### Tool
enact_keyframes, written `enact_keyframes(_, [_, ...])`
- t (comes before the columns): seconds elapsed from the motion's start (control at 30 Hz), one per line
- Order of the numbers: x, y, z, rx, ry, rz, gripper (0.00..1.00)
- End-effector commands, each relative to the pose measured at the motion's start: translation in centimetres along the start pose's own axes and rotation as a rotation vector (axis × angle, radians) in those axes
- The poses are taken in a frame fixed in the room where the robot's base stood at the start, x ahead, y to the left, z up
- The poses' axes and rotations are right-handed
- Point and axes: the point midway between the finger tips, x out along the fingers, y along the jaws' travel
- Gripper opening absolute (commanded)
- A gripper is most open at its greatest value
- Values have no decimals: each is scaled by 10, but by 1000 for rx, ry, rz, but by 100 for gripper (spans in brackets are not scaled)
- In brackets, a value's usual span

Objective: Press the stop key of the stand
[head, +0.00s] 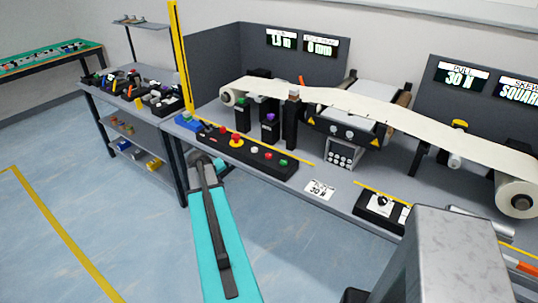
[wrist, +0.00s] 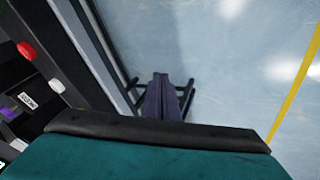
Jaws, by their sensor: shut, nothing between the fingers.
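A long black key box (head: 215,140) lies along the front of the grey stand. It carries a red mushroom button on a yellow base (head: 236,141), a white key (head: 254,149), a red key (head: 268,155) and a green key (head: 283,162). No readable label tells which is the stop key. The wrist view shows a red key (wrist: 27,50) and a white key (wrist: 57,85) at the left. My gripper (wrist: 160,80) is shut and empty, over floor beyond the stand's edge, apart from the keys. In the head view I cannot make it out clearly beside my turquoise arm.
Behind the keys stand black posts and a white paper web (head: 340,100) on rollers. A black switch box (head: 378,207) sits to the right. A cluttered side table (head: 140,90) stands at left. The blue floor (head: 110,200) is open in front.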

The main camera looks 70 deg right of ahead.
Motion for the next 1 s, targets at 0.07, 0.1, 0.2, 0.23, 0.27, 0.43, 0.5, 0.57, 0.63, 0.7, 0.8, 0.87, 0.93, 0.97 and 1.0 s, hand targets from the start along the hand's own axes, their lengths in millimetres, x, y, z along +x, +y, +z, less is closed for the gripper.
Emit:
enact_keyframes(0.07, [-7,39,-11,29,21,34,0])
enact_keyframes(0.1, [-11,57,-15,42,31,51,0])
enact_keyframes(0.2, [-20,101,-23,72,52,91,0])
enact_keyframes(0.23, [-23,114,-24,81,58,104,0])
enact_keyframes(0.27, [-27,128,-26,89,65,117,0])
enact_keyframes(0.43, [-47,201,-32,133,95,189,0])
enact_keyframes(0.5, [-56,227,-32,148,105,216,0])
enact_keyframes(0.57, [-62,246,-32,158,112,236,0])
enact_keyframes(0.63, [-68,263,-32,168,119,255,0])
enact_keyframes(0.7, [-73,275,-30,175,123,267,0])
enact_keyframes(0.8, [-76,284,-30,180,126,277,0])
enact_keyframes(0.87, [-77,286,-30,180,127,279,0])
enact_keyframes(0.93, [-77,286,-30,180,127,280,0])
enact_keyframes(0.97, [-77,286,-30,180,127,280,0])
enact_keyframes(1.0, [-77,285,-30,180,127,279,0])
